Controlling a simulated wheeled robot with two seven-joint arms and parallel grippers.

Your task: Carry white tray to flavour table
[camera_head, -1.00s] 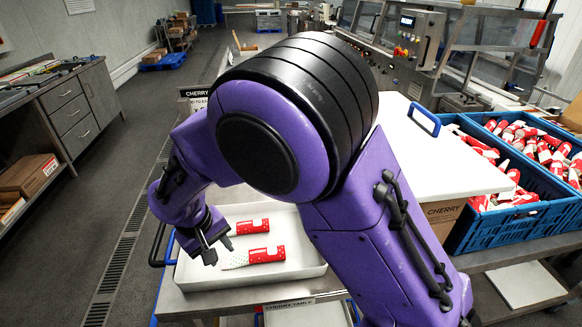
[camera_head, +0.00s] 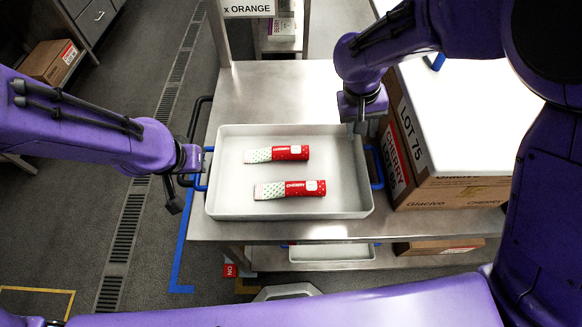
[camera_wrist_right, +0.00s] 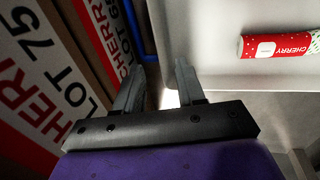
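The white tray (camera_head: 290,213) sits on a steel table in the head view, with two red-and-white cherry lollies (camera_head: 290,188) lying inside. It has a blue handle on its left (camera_head: 206,168) and right (camera_head: 374,166) sides. My left gripper (camera_head: 184,192) is beside the left handle; its fingers are too small and dark to tell their gap. My right gripper (camera_head: 360,124) is by the tray's back right corner, near the right handle. In the right wrist view its fingers (camera_wrist_right: 158,75) are apart and nothing shows held, with the tray wall (camera_wrist_right: 215,75) and blue handle (camera_wrist_right: 142,45) just beyond.
A cardboard box (camera_head: 408,165) marked LOT 75 CHERRY stands close right of the tray, with a white surface (camera_head: 470,110) above it. Another tray (camera_head: 330,254) is on a lower shelf. The table behind the tray is clear. An ORANGE sign (camera_head: 248,8) stands at the back.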

